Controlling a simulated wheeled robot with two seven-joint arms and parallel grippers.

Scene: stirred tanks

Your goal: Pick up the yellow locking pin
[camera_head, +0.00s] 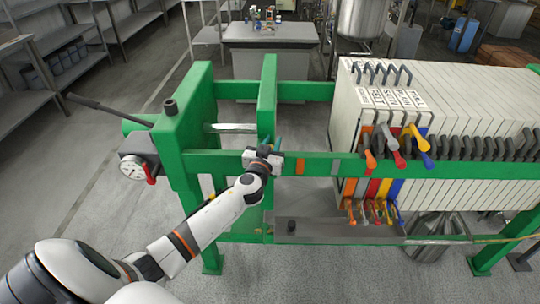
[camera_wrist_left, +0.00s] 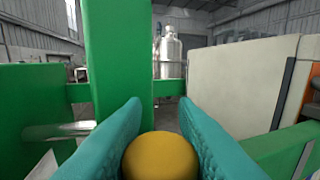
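The yellow locking pin shows as a rounded yellow knob (camera_wrist_left: 160,158) at the bottom centre of the left wrist view. Its lower part is cut off by the frame edge, and it is hidden behind my gripper in the head view. My left gripper (camera_head: 264,146) is at the green front rail, left of the press plates. Its two teal fingers stand apart, one on each side of the knob in the left wrist view (camera_wrist_left: 160,105). I cannot tell whether they touch it. My right gripper is not in view.
The green frame (camera_head: 190,120) has an upright post (camera_head: 267,95) just behind the gripper. A gauge (camera_head: 132,167) with a red handle is at the left. White plates (camera_head: 440,100) with coloured valves (camera_head: 388,135) stand at the right. A grey tray (camera_head: 335,231) lies below the rail.

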